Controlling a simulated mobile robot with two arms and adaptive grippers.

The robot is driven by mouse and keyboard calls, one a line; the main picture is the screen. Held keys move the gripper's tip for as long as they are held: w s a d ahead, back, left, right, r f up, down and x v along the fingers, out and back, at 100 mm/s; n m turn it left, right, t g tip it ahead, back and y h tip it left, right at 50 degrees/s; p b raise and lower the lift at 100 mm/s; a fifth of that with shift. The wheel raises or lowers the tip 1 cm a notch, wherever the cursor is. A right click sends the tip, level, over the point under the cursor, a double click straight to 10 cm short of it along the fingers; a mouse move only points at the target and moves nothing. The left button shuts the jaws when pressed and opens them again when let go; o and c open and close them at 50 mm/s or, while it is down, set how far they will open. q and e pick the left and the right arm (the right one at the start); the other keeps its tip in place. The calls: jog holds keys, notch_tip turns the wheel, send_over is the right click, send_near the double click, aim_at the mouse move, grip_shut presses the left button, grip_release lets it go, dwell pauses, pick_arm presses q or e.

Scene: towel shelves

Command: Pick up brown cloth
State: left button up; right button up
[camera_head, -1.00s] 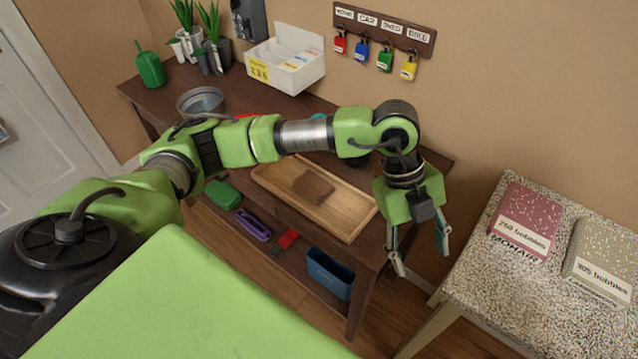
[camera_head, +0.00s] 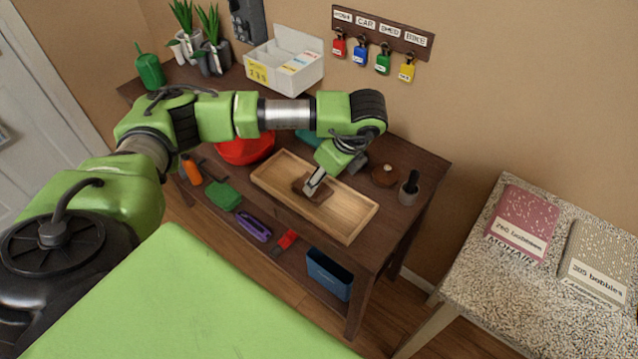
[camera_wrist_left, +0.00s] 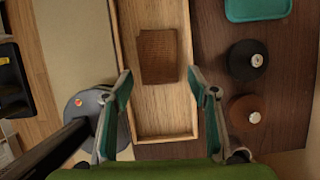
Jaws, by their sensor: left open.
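The brown cloth (camera_head: 312,188) lies folded in the wooden tray (camera_head: 344,222) on the dark table. In the wrist view the cloth (camera_wrist_left: 158,55) is a flat brown rectangle in the tray (camera_wrist_left: 165,120). My left gripper (camera_head: 314,183) is above the tray, and in the head view its fingers cover part of the cloth. In the wrist view the left gripper (camera_wrist_left: 158,88) is open, its two green-padded fingers spread wide on either side with nothing between them. I cannot tell its exact height above the cloth. My right gripper is in neither view.
A red bowl (camera_head: 245,150) stands left of the tray. A dark mortar (camera_head: 409,190) and a round brown lidded thing (camera_head: 385,175) stand to its right. A white box (camera_head: 285,62) is at the back. A speckled side table (camera_head: 480,270) holds two books.

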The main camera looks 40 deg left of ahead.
aim_at(319, 188)
pick_arm(q)
jog(key=p+x, duration=0.2)
jog(key=x, duration=0.2)
jog(key=shift+f, duration=0.1)
jog(key=shift+a+f, duration=0.15)
jog(key=shift+f, duration=0.3)
jog(key=c, duration=0.4)
jog(key=shift+o, duration=0.2)
